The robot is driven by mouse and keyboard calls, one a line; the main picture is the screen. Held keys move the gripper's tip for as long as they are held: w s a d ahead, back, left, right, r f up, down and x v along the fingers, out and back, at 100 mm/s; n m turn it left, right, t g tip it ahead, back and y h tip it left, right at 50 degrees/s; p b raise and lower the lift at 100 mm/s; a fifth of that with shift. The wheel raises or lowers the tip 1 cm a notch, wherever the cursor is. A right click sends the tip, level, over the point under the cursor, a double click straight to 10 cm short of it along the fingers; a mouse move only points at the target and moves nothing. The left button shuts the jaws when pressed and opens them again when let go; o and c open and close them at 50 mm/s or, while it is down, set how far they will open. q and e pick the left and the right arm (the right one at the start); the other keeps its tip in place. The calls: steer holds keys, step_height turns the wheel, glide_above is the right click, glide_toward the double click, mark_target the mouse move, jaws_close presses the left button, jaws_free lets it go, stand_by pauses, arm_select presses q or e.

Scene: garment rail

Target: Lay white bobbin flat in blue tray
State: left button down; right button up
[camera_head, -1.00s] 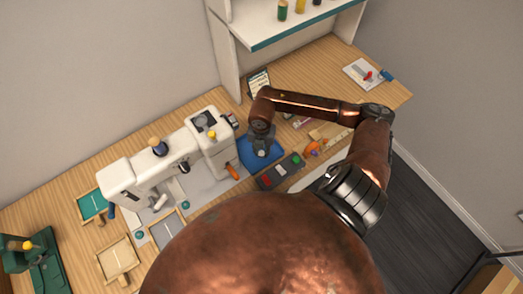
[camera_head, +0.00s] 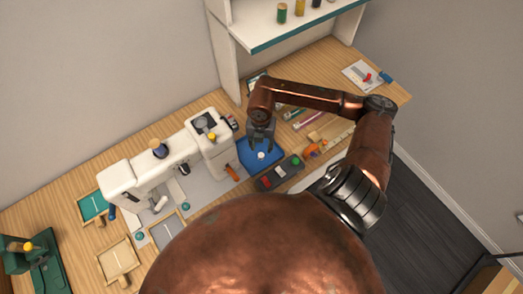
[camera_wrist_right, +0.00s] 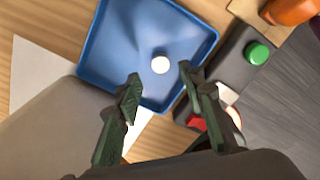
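The white bobbin (camera_head: 261,155) lies in the blue tray (camera_head: 272,163), apart from the tray walls. In the right wrist view the bobbin (camera_wrist_right: 160,64) shows as a small white disc on the floor of the tray (camera_wrist_right: 92,45), a little beyond my fingertips. My right gripper (camera_head: 262,143) is above the tray; in the wrist view its two green fingers (camera_wrist_right: 157,82) are spread apart with nothing between them. The bobbin looks flat, seen from above. My left gripper is not in view.
A white sewing machine (camera_head: 150,170) stands left of the tray. A dark holder with red, white and green pieces (camera_head: 278,173) is close to the tray's front right. An orange item (camera_head: 312,150) lies further right. A shelf (camera_head: 285,30) stands behind.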

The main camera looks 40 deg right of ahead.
mark_target(261, 155)
step_height(261, 155, up, 6)
steer(key=shift+r, duration=0.15)
stand_by(0.6)
